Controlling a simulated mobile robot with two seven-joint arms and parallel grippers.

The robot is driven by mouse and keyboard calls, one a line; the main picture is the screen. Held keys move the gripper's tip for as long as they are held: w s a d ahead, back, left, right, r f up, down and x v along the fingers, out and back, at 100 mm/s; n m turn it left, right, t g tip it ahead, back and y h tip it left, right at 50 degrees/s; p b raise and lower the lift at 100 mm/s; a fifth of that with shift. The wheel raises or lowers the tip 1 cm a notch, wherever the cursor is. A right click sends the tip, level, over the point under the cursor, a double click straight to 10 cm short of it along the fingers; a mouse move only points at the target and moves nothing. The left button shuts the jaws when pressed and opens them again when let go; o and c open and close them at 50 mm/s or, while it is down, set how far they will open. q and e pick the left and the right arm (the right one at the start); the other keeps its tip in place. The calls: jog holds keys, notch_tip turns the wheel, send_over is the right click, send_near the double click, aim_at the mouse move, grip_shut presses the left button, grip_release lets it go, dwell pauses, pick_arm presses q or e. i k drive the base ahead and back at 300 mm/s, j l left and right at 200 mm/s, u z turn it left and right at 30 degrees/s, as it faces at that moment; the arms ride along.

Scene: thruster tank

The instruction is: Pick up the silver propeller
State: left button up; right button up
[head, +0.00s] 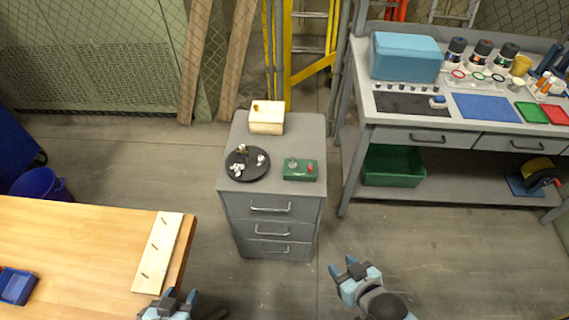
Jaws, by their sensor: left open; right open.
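I cannot surely pick out the silver propeller at this size. Small silvery pieces (237,168) lie on a round black tray (232,177) on top of the grey drawer cabinet (284,128). A darker brownish piece is among them. A green block (301,176) to the right of the tray bears a greyish part and a red part. My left gripper (180,296) is open and empty at the bottom edge, by the wooden table's right end. My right gripper (343,266) is open and empty over the floor, in front and to the right of the cabinet.
A pale wooden block (266,123) with a small brass-coloured piece stands at the cabinet's back. A wooden table (80,250) with a nailed board (158,255) is at left. A grey workbench (400,127) stands at right. The floor before the cabinet is clear.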

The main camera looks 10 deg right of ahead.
aim_at(237, 170)
jog(key=i+l+u, duration=0.25)
jog(key=i+l, duration=0.55)
